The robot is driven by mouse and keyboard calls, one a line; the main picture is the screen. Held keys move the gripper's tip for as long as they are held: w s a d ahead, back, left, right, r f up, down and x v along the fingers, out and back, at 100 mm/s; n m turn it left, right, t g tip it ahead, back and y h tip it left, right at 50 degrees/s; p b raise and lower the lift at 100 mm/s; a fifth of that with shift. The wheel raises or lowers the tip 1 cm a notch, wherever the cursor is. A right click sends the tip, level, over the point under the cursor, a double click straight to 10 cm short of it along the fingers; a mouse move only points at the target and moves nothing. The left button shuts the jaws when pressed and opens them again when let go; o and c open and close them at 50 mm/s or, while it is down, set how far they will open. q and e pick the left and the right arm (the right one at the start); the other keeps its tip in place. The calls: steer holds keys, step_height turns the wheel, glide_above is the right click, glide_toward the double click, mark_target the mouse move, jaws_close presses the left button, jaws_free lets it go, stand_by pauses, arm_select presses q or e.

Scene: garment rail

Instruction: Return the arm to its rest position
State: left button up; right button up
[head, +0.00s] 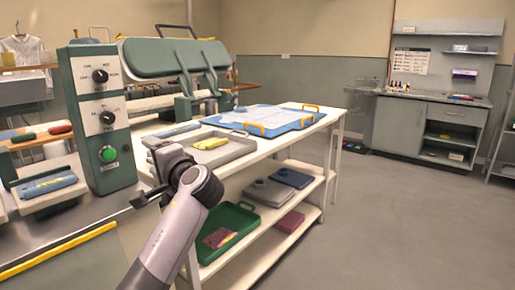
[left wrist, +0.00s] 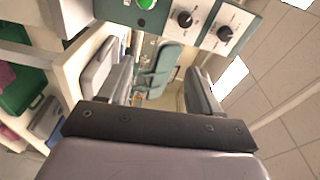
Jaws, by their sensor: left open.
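My left arm (head: 172,235) rises from the bottom of the head view, bent at a dark joint. Its gripper (head: 145,198) points left toward the control panel and is partly hidden by the wrist. In the left wrist view the two fingers of the gripper (left wrist: 160,92) stand wide apart with nothing between them. The gripper is open and empty. It appears in front of the near end of the white table. My right gripper is in neither view.
A green control box (head: 101,118) with knobs and a green button stands left of the gripper. Floor at the right is clear.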

arm_select(q)
steer(key=s+f+h+p, duration=0.2)
steer(key=s+f+h, duration=0.25)
steer(key=f, duration=0.85)
steer(key=s+f+h+p, duration=0.2)
steer(key=s+f+h, duration=0.25)
steer(key=f, duration=0.95)
steer(key=s+d+f+n+g+h+p, duration=0.1)
steer(key=s+f+n+h+p, duration=0.1)
steer(key=s, duration=1.1)
steer(key=s+d+f+n+g+h+p, duration=0.1)
steer(key=s+f, duration=0.4)
steer(key=s, duration=0.8)
steer(key=n+h+p, duration=0.1)
steer(key=n+h, duration=0.1)
steer(key=shift+s+f+n+h, duration=0.15)
steer(key=shift+s+n+h, duration=0.15)
steer(key=shift+h, duration=0.1)
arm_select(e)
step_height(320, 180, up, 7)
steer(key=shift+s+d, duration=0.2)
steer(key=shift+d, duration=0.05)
arm_select(q)
steer(key=c, duration=0.4)
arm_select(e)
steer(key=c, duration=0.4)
arm_select(q)
steer(key=shift+a, duration=0.1)
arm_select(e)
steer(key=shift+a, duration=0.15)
